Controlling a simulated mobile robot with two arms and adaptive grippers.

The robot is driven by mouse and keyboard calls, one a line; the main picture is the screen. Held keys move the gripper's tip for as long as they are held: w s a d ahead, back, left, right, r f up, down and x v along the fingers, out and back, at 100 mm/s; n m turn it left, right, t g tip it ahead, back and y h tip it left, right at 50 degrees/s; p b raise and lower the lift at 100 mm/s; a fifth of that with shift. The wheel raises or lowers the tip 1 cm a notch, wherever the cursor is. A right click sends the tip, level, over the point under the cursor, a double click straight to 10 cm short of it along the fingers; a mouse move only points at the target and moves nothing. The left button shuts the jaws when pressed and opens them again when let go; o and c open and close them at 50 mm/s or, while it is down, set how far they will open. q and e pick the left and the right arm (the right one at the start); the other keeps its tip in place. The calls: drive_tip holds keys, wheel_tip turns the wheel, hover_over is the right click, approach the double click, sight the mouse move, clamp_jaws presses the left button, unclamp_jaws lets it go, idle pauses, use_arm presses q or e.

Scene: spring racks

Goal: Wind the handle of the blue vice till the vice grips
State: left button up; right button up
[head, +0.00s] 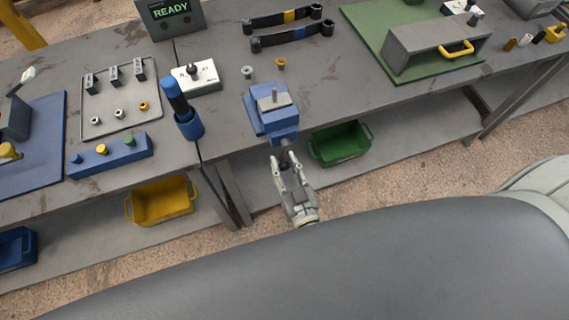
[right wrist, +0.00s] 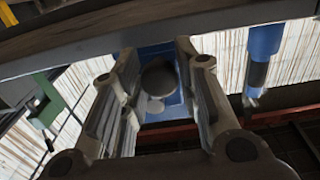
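The blue vice (head: 268,108) is mounted at the front edge of the bench, with a grey plate on top. Its dark screw end (head: 286,146) points out over the edge toward me. My right gripper (head: 287,164) is just in front of that end, with its fingers apart. In the right wrist view the open fingers (right wrist: 160,85) stand on either side of the round dark screw end (right wrist: 158,77), with the blue vice body behind it. A small grey piece shows below the round end; I cannot tell whether it is the handle. Contact with the fingers is unclear. My left gripper is out of view.
A blue-handled tool (head: 177,96) stands in a blue holder at the bench edge, left of the vice. A green bin (head: 341,144) and a yellow bin (head: 161,203) sit on the lower shelf.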

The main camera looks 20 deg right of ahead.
drive_tip(key=c, duration=0.5)
drive_tip(key=shift+a+r+m, duration=0.4)
drive_tip(key=shift+a+m, duration=0.1)
drive_tip(key=shift+m, duration=1)
drive_tip(key=shift+a+r+m, duration=0.4)
drive_tip(key=shift+a+m, duration=0.15)
drive_tip(key=shift+m, duration=0.95)
drive_tip(key=shift+a+r+m, duration=0.4)
drive_tip(key=shift+a+m, duration=0.1)
drive_tip(key=shift+m, duration=1)
